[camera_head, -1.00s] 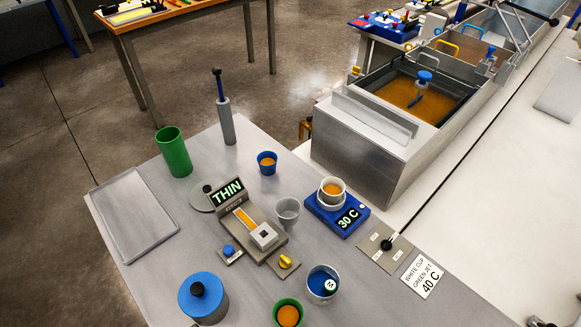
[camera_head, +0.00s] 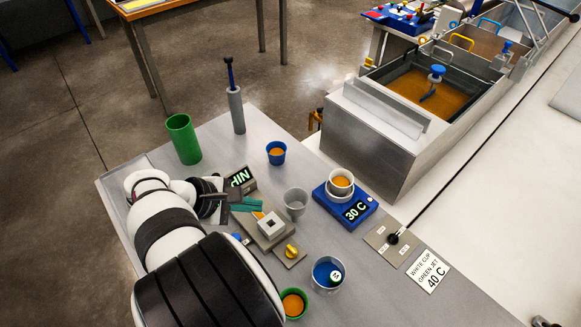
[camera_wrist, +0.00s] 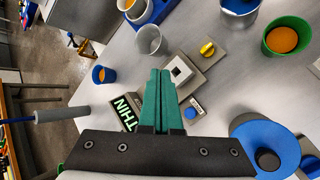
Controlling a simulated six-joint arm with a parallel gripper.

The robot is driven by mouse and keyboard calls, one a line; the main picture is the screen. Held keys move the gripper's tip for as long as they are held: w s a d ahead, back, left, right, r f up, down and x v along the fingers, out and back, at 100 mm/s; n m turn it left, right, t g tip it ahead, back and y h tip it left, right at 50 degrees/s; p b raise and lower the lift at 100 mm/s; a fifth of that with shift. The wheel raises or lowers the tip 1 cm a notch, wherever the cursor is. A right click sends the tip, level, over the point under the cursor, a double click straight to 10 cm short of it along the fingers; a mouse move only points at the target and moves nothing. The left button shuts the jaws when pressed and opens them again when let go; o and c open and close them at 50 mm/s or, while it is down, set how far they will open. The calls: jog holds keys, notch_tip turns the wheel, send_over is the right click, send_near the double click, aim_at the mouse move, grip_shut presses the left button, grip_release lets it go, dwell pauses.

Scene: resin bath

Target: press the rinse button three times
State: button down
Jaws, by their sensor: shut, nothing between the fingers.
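A blue push button on a small grey plate, the likely rinse button (camera_wrist: 191,113), sits beside the grey device (camera_wrist: 180,72) with the THIN display; its label is too small to read. In the head view the button (camera_head: 238,238) is mostly hidden by my arm. My gripper (camera_wrist: 160,73) is shut and empty, its teal fingers side by side. In the head view my gripper (camera_head: 262,206) is above the device, in front of the display (camera_head: 240,179). In the wrist view the fingertips show to the left of and beyond the button, not on it.
A yellow knob (camera_head: 291,251) and a clear cup (camera_head: 295,201) stand close to the device. A blue-lidded pot (camera_wrist: 262,145) is right of the button in the wrist view. A blue scale (camera_head: 345,204) holds a white cup. A green cylinder (camera_head: 183,139) stands behind.

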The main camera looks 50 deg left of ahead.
jog(key=s+a+f+n+y, duration=0.1)
jog(key=s+a+f+n, duration=0.1)
jog(key=s+a, duration=0.2)
jog(key=shift+s+n+t+y, duration=0.3)
jog(key=shift+s+n+t, duration=0.1)
jog(key=shift+s, duration=0.25)
jog(key=shift+a, duration=0.1)
jog(key=shift+f, duration=4.35)
jog(key=shift+f, duration=0.15)
jog(key=shift+f, duration=0.3)
jog(key=shift+f, duration=0.45)
jog(key=shift+r, duration=0.9)
